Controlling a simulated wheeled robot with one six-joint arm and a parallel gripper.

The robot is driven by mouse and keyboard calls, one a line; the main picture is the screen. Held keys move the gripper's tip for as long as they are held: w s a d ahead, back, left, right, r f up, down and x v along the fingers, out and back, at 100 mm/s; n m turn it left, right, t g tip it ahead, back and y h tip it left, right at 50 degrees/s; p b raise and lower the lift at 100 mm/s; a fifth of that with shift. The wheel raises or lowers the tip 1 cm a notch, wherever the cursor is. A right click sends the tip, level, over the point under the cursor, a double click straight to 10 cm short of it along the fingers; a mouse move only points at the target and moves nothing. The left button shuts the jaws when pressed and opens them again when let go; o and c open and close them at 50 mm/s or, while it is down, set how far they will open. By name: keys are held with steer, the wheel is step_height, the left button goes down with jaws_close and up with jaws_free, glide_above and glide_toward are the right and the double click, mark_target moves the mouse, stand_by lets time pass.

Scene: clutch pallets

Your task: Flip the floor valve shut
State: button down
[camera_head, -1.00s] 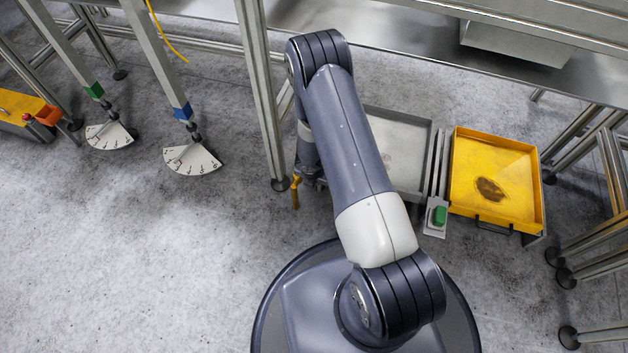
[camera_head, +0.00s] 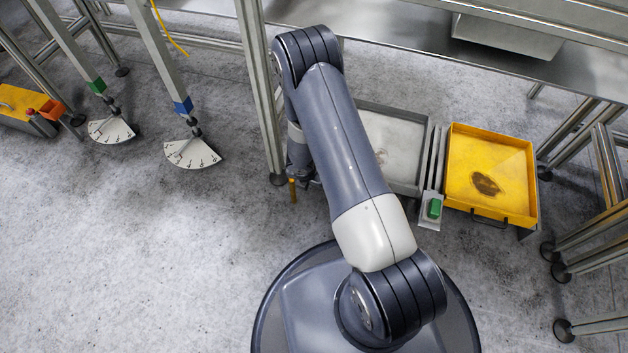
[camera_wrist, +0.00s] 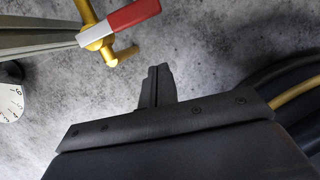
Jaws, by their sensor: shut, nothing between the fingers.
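In the wrist view a brass valve (camera_wrist: 97,38) with a red handle (camera_wrist: 133,14) shows at the top left. A grey metal bar runs from the left edge to the valve. A short brass stub points down and right from it. My gripper (camera_wrist: 157,72) is shut and empty, below and to the right of the valve and apart from it. In the head view my arm hides the gripper. A small brass-coloured piece (camera_head: 293,190) shows just left of my arm by the post foot; I cannot tell which part it is.
A grey metal post (camera_head: 262,100) stands left of my arm. A grey tray (camera_head: 402,150) and a yellow tray (camera_head: 532,180) lie to the right, with a green-topped piece (camera_head: 435,208) between them. Two white dials (camera_head: 195,154) sit at the left. The floor at lower left is clear.

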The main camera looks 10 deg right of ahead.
steer(key=p+v, duration=0.3)
steer(key=v, duration=0.5)
steer(key=shift+w, duration=0.15)
steer(key=shift+f, duration=0.15)
